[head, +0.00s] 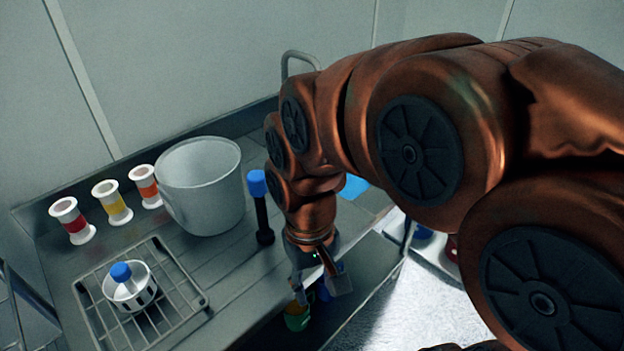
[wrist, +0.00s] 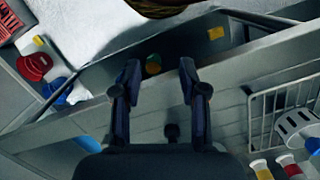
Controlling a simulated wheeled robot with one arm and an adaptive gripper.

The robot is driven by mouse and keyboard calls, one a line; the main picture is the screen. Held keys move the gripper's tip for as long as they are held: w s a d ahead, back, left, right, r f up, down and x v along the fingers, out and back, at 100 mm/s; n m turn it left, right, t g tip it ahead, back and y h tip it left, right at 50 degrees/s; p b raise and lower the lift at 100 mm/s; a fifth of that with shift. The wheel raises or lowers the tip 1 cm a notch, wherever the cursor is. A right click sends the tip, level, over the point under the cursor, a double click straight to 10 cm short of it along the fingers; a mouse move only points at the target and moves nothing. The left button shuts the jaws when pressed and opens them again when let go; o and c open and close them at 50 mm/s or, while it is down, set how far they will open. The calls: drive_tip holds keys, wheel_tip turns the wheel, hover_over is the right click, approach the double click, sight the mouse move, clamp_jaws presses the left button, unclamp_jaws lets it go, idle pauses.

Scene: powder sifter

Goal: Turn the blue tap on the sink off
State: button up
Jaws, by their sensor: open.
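My gripper (head: 320,284) points down at the front edge of the counter, its fingers apart and empty. In the wrist view its two dark fingers (wrist: 159,78) are spread, with nothing between them. A dark upright post with a blue top (head: 257,184) stands on the counter, left of my gripper; I cannot tell whether it is the tap. A flat blue patch (head: 354,187) shows behind my arm, partly hidden. A curved metal pipe (head: 299,57) rises at the back wall, its lower part hidden by my arm.
A pale bucket (head: 203,190) stands left of the post. Several spools (head: 112,203) line the back left. A wire rack (head: 193,290) holds a white perforated cup with a blue knob (head: 121,272). Green and yellow items (head: 297,316) lie below the counter edge.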

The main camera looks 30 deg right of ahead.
drive_tip(key=w+d+r+m, duration=0.1)
drive_tip(key=w+d+m, duration=0.2)
drive_tip(key=w+d, duration=0.3)
drive_tip(key=w+d+r+m+t+p, duration=0.1)
drive_tip(key=w+d+m, duration=0.2)
drive_tip(key=w+d, duration=0.3)
drive_tip(key=w+d+r+m, duration=0.1)
drive_tip(key=w+d+m, duration=0.2)
drive_tip(key=w+d, duration=0.4)
drive_tip(key=shift+w+d+t+p, duration=0.1)
drive_tip(key=shift+w+t+p, duration=0.25)
drive_tip(key=shift+w, duration=2.6)
drive_tip(key=shift+w+d+f, duration=0.15)
drive_tip(key=shift+d+f, duration=0.1)
drive_tip(key=shift+d, duration=0.05)
drive_tip(key=shift+f+p, duration=1.2)
drive_tip(key=shift+f, duration=2.45)
clamp_jaws()
